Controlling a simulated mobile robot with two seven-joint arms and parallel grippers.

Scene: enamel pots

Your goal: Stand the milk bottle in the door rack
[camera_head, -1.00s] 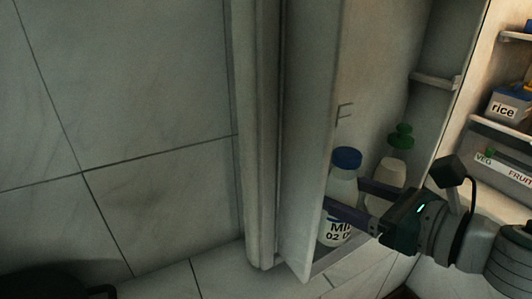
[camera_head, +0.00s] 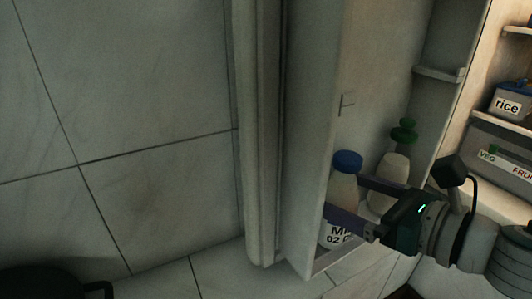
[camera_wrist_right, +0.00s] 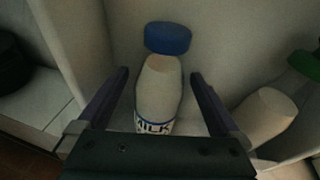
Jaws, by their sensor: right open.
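The milk bottle (camera_head: 343,190) has a blue cap and a white label, and stands upright in the door rack (camera_head: 322,262) at the bottom of the open fridge door. It also shows in the right wrist view (camera_wrist_right: 160,90), between the two fingers. My right gripper (camera_head: 345,200) is open, with one finger on each side of the bottle. In the right wrist view a gap shows between the bottle and each finger (camera_wrist_right: 160,95). The bottle's lower part is partly hidden by the near finger and the rack's front. My left gripper is not in view.
A pale bottle with a green cap (camera_head: 390,180) stands just right of the milk bottle, close to the far finger. Fridge shelves at right hold a rice box (camera_head: 511,104) and a VEG/FRUIT drawer (camera_head: 508,162). A tiled wall (camera_head: 120,120) fills the left.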

